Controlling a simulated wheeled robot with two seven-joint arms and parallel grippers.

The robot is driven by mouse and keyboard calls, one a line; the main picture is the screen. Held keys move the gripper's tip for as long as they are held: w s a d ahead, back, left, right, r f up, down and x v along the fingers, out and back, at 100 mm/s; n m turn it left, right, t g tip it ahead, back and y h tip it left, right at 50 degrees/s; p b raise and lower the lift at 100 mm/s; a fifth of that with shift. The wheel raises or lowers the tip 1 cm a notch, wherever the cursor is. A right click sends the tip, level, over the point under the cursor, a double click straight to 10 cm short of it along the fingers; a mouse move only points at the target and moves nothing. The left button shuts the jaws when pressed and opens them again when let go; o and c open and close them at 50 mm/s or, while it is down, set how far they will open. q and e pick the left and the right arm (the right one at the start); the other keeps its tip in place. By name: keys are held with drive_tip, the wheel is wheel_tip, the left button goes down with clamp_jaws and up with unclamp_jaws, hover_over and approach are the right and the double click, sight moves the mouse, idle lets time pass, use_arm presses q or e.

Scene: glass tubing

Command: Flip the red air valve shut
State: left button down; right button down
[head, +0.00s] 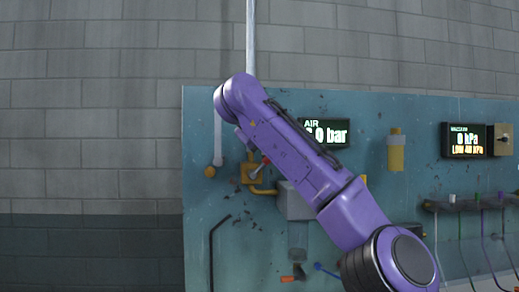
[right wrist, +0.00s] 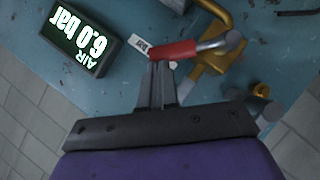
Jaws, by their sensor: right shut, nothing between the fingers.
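The air valve has a red handle (right wrist: 172,50) on a metal lever, joined to a brass body (right wrist: 205,70) on the teal panel. In the head view the valve body (head: 249,173) is beside my purple right arm, and a bit of the red handle (head: 265,161) shows at the arm's edge. My right gripper (right wrist: 162,66) is shut and empty. Its fingertips are right at the red handle in the right wrist view; I cannot tell whether they touch it. The arm hides most of this gripper in the head view. My left gripper is not in view.
The air display (head: 324,132) is partly covered by my arm; in the right wrist view it (right wrist: 85,42) reads 6.0 bar. A vacuum display (head: 467,140) and a rack with hoses (head: 470,203) are at the right. A dark bent rod (head: 211,250) is at the lower left.

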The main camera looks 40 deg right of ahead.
drive_tip(key=shift+m+y, duration=0.5)
drive_tip(key=shift+y, duration=0.1)
drive_tip(key=shift+s+d+f+b, duration=0.45)
drive_tip(key=shift+d+f+b, duration=0.4)
drive_tip(key=shift+b, duration=0.3)
drive_tip(key=shift+s+d+f+b, duration=0.4)
drive_tip(key=shift+d+f+b, duration=0.2)
drive_tip(key=shift+f+b, duration=0.45)
drive_tip(key=shift+s+d+f+b, duration=0.45)
drive_tip(key=shift+d+f+b, duration=0.3)
drive_tip(key=shift+b, duration=0.55)
drive_tip(key=s+a+r+p, duration=0.3)
drive_tip(key=s+a+r, duration=0.1)
drive_tip(key=s+r, duration=0.3)
wheel_tip(320, 180, up, 2)
drive_tip(key=shift+s+a+r, duration=0.25)
drive_tip(key=shift+s+a, duration=0.15)
